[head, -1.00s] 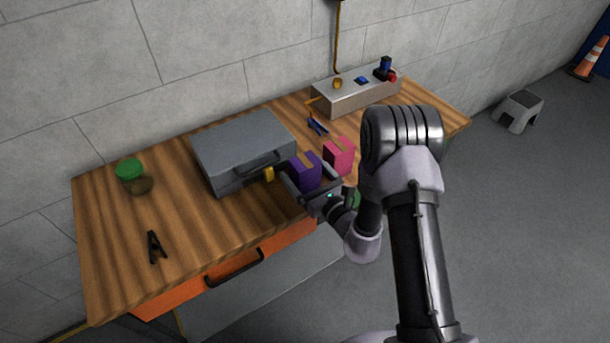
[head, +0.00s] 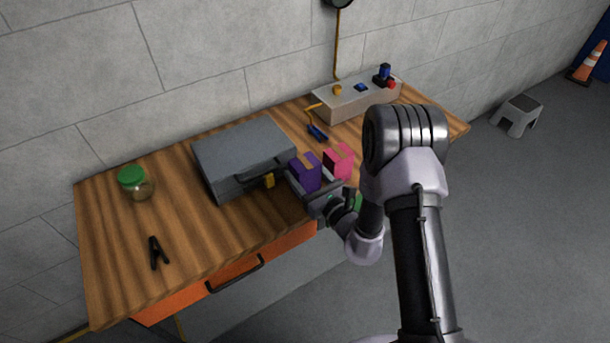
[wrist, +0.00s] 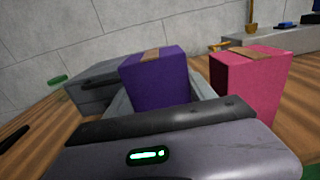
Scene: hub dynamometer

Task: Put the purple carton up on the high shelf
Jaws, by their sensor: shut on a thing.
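The purple carton (head: 305,170) stands upright at the front of the wooden workbench, between the grey case and a pink carton. It has a tan strip on top and also shows in the wrist view (wrist: 156,79). My gripper (head: 308,184) reaches in from the front and is shut on the purple carton, with a finger on either side of it. The wrist view shows my gripper (wrist: 160,100) around the lower part of the carton. Whether the carton touches the bench is hidden. The high shelf is not visible in these frames.
The pink carton (head: 340,162) is close on the right. The grey case (head: 243,155) is close on the left. A control box (head: 358,98), blue-handled tool (head: 317,132), green-lidded jar (head: 133,181) and black clamp (head: 158,253) are on the bench. The front-left bench is mostly clear.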

